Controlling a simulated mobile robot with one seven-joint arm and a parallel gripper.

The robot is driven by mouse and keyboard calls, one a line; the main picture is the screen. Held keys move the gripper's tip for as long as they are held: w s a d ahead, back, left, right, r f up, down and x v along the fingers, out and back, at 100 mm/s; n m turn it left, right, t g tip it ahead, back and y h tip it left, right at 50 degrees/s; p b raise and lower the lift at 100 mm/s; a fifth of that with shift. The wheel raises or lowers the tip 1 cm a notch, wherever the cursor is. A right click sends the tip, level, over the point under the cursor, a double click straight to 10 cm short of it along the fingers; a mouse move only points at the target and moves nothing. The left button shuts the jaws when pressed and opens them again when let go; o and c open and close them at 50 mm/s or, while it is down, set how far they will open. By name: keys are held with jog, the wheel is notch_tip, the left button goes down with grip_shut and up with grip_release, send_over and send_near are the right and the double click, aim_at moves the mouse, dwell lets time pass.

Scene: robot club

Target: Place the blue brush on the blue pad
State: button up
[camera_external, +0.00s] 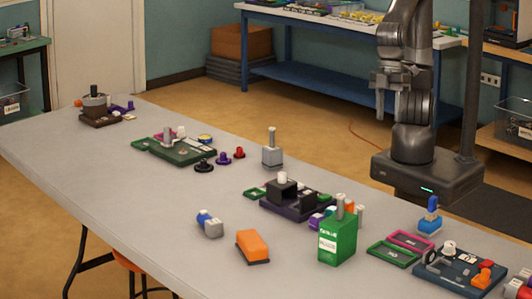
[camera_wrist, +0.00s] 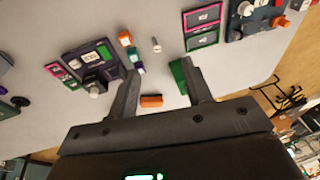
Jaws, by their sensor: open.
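A small blue piece with an upright blue handle (camera_external: 432,204) stands on a light-blue base (camera_external: 429,226) near the table's right edge; I cannot tell whether these are the brush and the pad. A blue-and-grey piece (camera_external: 209,224) lies toward the table's front edge. An orange block (camera_wrist: 151,101) shows below, in the gap between the fingers.
A green box (camera_external: 337,241), an orange block with a dark underside (camera_external: 252,246) and a black tray (camera_external: 290,197) crowd the table's middle. A grey block with a post (camera_external: 272,153) stands behind. Pink and green trays (camera_external: 395,255) lie at right. The left front of the table is bare.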

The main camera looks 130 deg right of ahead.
jog(key=s+d+r+t+h, duration=0.1)
jog(key=s+d+r+t, duration=0.2)
jog(key=s+d, duration=0.5)
jog(key=shift+d+r+h, duration=0.3)
jog(key=shift+d+h, duration=0.1)
jog(key=shift+d, duration=1.4)
jog(key=shift+s, duration=0.1)
